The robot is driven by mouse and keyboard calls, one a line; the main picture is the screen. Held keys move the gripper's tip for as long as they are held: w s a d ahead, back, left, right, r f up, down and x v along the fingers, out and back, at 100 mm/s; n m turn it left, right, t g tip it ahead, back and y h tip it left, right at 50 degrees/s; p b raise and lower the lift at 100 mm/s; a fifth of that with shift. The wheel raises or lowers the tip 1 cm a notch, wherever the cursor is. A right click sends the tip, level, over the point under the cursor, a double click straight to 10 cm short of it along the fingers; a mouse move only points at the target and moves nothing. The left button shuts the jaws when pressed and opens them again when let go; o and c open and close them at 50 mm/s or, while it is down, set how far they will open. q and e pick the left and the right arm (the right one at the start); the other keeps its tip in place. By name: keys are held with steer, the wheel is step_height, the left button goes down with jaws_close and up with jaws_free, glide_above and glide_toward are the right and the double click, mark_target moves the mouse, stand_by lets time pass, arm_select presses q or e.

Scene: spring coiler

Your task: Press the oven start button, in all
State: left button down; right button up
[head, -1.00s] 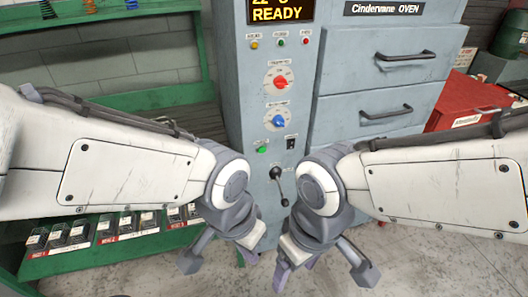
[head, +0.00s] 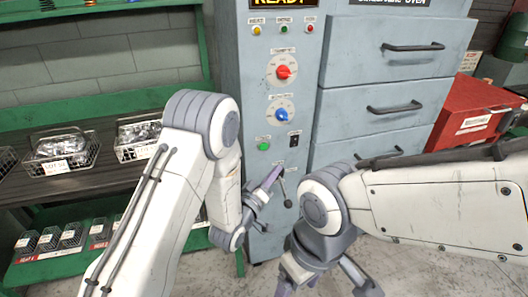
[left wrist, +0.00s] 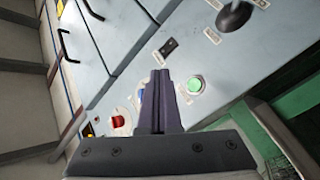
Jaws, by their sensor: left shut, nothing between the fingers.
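The oven's control panel (head: 268,110) faces me in the head view. A round green button (head: 263,146) sits low on it, left of a black rocker switch (head: 294,140); its label is too small to read. It also shows in the left wrist view, the green button (left wrist: 195,85) being just right of the fingertips. My left gripper (head: 273,178) is shut and empty, below the button in the head view and apparently apart from it. My right gripper (head: 287,287) is at the bottom edge, partly cut off, so its jaws cannot be judged.
A red knob (head: 284,72) and a blue knob (head: 282,116) stand above the button. A black lever (head: 286,200) is below it, close to my left gripper. Drawers with handles (head: 395,107) are to the right. A green shelf rack (head: 100,105) with wire baskets stands left.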

arm_select(q)
steer(key=shift+a+t, duration=0.25)
steer(key=shift+t, duration=0.05)
glide_toward(264, 147)
steer(key=shift+w+d+r, duration=0.15)
steer(key=shift+w+d, duration=1)
steer(key=shift+w+d+r, duration=0.15)
steer(key=shift+w+d, duration=1)
steer(key=shift+d, duration=0.05)
stand_by(0.4)
steer(key=shift+w+a, duration=0.1)
steer(key=shift+w, duration=0.3)
